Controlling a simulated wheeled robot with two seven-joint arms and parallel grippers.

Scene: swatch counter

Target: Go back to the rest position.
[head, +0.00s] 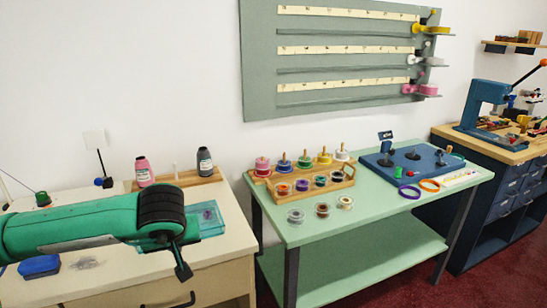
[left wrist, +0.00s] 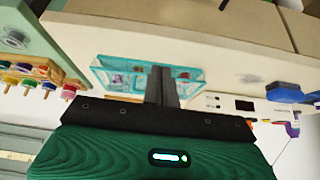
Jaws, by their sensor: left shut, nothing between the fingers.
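My left gripper (head: 184,270) is at the end of the green arm that comes in from the left above the cream table. Its fingers point down and are shut, with nothing between them. In the left wrist view the shut dark fingers (left wrist: 161,84) stand in front of a teal see-through tray (left wrist: 188,71). In the head view that tray (head: 218,229) is just behind and right of the gripper, partly hidden by my wrist. I cannot tell the gripper's exact height above the table. My right gripper is not in view.
The cream table (head: 215,252) also holds a blue block (head: 39,266), a pink bottle (head: 144,171) and a dark bottle (head: 205,162). A green table (head: 330,233) with a spool rack (head: 290,201) stands to the right. A wall board (head: 262,60) hangs behind.

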